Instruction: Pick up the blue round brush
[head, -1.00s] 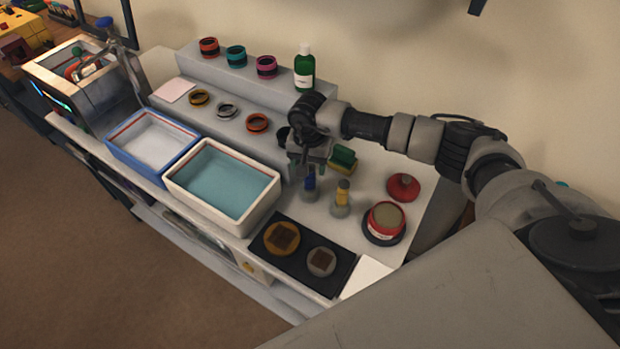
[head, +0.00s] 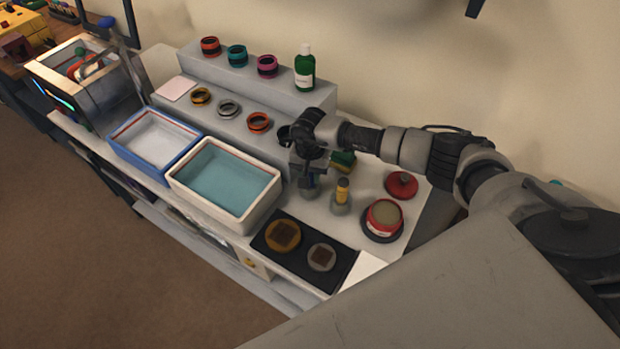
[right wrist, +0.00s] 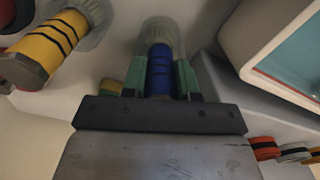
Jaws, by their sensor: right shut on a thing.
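The blue round brush (right wrist: 159,72) stands bristles down on the bench, its dark-banded handle between the green fingers of my right gripper (right wrist: 160,80) in the right wrist view. The fingers are shut on the handle. In the head view my right gripper (head: 309,180) hides most of the handle, and the pale bristles (head: 309,193) show below it, at or close to the bench top. My left gripper is not in view.
A yellow-handled brush (head: 342,190) stands close on the right. The teal-filled white tray (head: 262,207) is close on the left. A green and yellow sponge (head: 344,160) lies behind. A black mat (head: 333,283) with two round parts lies in front.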

